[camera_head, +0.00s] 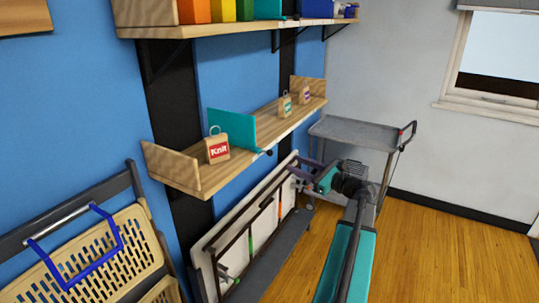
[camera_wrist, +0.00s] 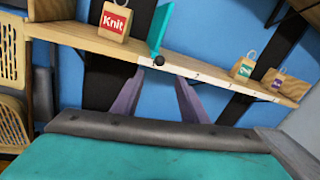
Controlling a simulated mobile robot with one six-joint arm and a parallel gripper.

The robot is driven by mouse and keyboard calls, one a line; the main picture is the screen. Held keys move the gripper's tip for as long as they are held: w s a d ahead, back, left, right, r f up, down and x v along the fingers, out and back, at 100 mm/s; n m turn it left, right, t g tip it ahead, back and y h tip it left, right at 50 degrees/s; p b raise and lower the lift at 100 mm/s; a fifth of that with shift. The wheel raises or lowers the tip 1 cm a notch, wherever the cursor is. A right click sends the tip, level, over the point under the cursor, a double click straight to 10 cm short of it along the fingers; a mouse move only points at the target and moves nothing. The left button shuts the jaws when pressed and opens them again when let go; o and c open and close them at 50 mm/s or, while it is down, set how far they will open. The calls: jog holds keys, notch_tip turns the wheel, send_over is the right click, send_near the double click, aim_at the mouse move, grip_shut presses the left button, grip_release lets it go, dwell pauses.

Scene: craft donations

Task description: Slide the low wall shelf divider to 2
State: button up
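The low wooden wall shelf (camera_head: 183,178) carries an upright teal divider (camera_head: 238,129), left of the middle. In the wrist view the divider (camera_wrist: 160,26) has a dark round knob (camera_wrist: 159,61) at the shelf's front edge. The knob sits near the left end of a pale marked strip (camera_wrist: 205,78); its small marks are too small to read surely. My gripper (camera_wrist: 158,79) has its two purple fingers spread apart with nothing between them. The knob appears just beyond the gap, apart from the fingers. In the head view my gripper (camera_head: 298,175) is below and right of the divider.
A "Knit" tag block (camera_head: 217,149) stands left of the divider; two smaller tag blocks (camera_head: 285,106) (camera_head: 305,94) stand at the right end. An upper shelf (camera_head: 225,27) hangs above. A folded table (camera_head: 240,225) leans below. A grey cart (camera_head: 360,133) stands behind my arm.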

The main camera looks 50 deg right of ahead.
aim_at(270, 152)
jog(key=shift+w+a+p, duration=0.2)
jog(key=shift+w+p, duration=1.05)
jog(key=shift+w, duration=2.25)
jog(key=shift+w+a+p, duration=0.15)
jog(key=shift+w+p, duration=1.1)
jog(key=shift+w, duration=2.2)
grip_shut()
